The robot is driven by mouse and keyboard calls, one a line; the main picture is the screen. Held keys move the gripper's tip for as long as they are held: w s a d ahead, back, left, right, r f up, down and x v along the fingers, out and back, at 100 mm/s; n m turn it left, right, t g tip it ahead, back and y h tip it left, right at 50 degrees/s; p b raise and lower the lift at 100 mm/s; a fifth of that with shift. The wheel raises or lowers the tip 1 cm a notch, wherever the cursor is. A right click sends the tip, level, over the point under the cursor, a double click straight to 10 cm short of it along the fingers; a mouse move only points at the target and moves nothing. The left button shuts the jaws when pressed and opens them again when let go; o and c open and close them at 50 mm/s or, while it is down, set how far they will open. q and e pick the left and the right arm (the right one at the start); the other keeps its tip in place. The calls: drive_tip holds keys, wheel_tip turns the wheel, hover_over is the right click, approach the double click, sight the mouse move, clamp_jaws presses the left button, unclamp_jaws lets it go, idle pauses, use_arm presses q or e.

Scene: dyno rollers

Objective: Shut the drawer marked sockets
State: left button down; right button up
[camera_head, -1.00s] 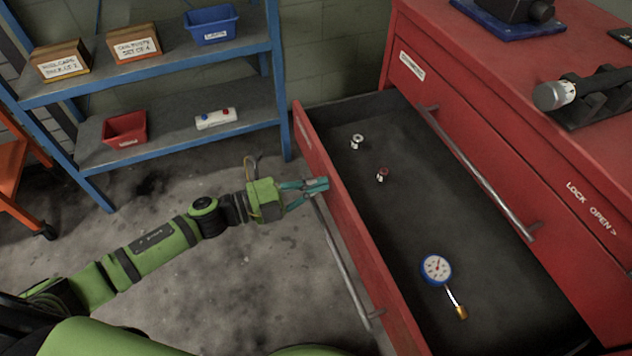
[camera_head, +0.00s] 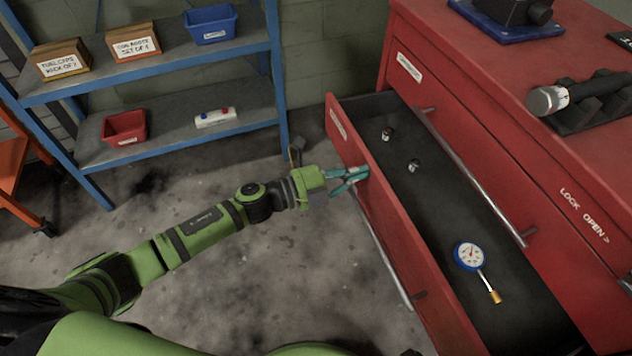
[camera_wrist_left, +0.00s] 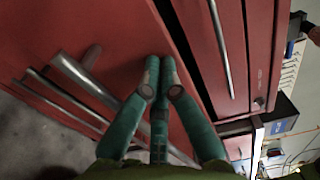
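The open red drawer (camera_head: 392,220) sticks out of the red cabinet (camera_head: 520,150) on the right, partly pushed in. Its front carries a small white label (camera_head: 338,126) too small to read. My left gripper (camera_head: 364,173) has its fingertips against the outer face of the drawer front, beside the upper end of its long bar handle (camera_head: 385,250). In the left wrist view the teal fingers (camera_wrist_left: 161,75) come together at the tips against the red panel, with nothing seen between them. My right gripper is not in view.
Inside the drawer lie a blue-rimmed dial gauge (camera_head: 469,256) and two small fittings (camera_head: 414,165). A closed drawer with a bar handle (camera_head: 470,175) sits above. A blue shelf rack (camera_head: 180,75) stands at the left. The floor between is clear.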

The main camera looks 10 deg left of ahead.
use_arm(q)
drive_tip(key=x, duration=0.5)
drive_tip(key=shift+w+d, duration=0.1)
drive_tip(key=shift+d, duration=0.1)
drive_tip(key=b+x, duration=0.3)
drive_tip(key=x, duration=0.6)
drive_tip(key=shift+w+d+f, duration=0.1)
drive_tip(key=shift+w+d, duration=0.15)
drive_tip(key=shift+d, duration=0.1)
drive_tip(key=shift+w+d+b, duration=0.35)
drive_tip(key=shift+d, duration=0.2)
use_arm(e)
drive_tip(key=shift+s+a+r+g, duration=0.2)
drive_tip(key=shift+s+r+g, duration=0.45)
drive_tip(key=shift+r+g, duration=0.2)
use_arm(q)
drive_tip(key=shift+r, duration=0.35)
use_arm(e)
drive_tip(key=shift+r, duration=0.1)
